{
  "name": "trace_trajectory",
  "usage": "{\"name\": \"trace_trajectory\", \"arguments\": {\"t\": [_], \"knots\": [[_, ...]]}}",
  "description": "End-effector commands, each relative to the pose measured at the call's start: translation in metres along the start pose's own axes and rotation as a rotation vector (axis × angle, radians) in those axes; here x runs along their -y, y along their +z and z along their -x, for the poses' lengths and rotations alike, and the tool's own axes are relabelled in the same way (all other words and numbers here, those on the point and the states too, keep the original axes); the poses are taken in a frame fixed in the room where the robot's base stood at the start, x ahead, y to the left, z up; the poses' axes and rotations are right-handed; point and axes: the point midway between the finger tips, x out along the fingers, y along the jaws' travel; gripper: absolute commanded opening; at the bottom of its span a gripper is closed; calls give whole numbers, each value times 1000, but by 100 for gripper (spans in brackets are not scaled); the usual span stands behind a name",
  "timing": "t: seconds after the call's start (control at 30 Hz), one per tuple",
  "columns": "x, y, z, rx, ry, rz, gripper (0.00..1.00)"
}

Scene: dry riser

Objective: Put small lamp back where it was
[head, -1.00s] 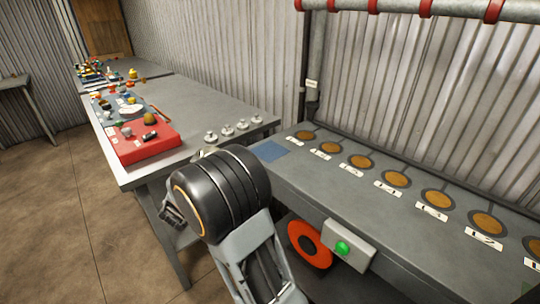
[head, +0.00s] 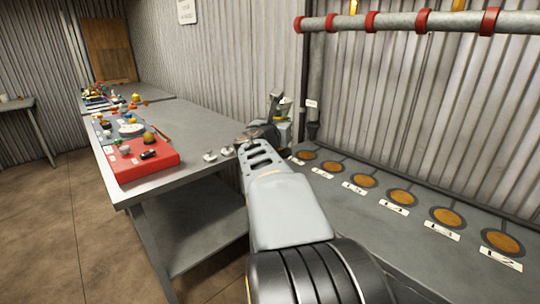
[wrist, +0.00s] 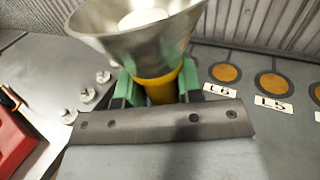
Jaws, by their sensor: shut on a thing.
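The small lamp (wrist: 140,42) has a flared metal shade with a pale bulb inside and a yellow-orange body. My gripper (wrist: 157,90) is shut on that yellow body, with a green finger on each side, in the wrist view. The shade points up toward the wrist camera. In the head view my gripper (head: 280,118) is near the wall end of the grey bench, and the lamp is mostly hidden there. Round orange discs in dark rings (head: 364,181) line the bench, each with a white label. The wrist view shows discs labelled L6 (wrist: 225,73) and L5 (wrist: 274,86).
A side table (head: 190,122) at left holds a red box (head: 140,168), small coloured items, and small metal knobs (head: 210,156). A pipe with red bands (head: 400,26) runs above the bench along the corrugated wall. The bench between the discs and front edge looks clear.

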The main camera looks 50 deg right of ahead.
Motion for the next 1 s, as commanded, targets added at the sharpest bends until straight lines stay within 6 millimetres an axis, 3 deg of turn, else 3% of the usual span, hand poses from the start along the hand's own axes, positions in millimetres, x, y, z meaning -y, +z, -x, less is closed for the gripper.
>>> {"name": "trace_trajectory", "arguments": {"t": [0.2, 0.4, 0.87, 1.0], "knots": [[-31, -25, -44, 1, -1, 2, 0], [-45, -56, -63, 3, 0, 1, 0], [-56, -76, -78, 4, -1, -1, 0], [-58, -92, -82, 3, 0, 0, 0]]}}
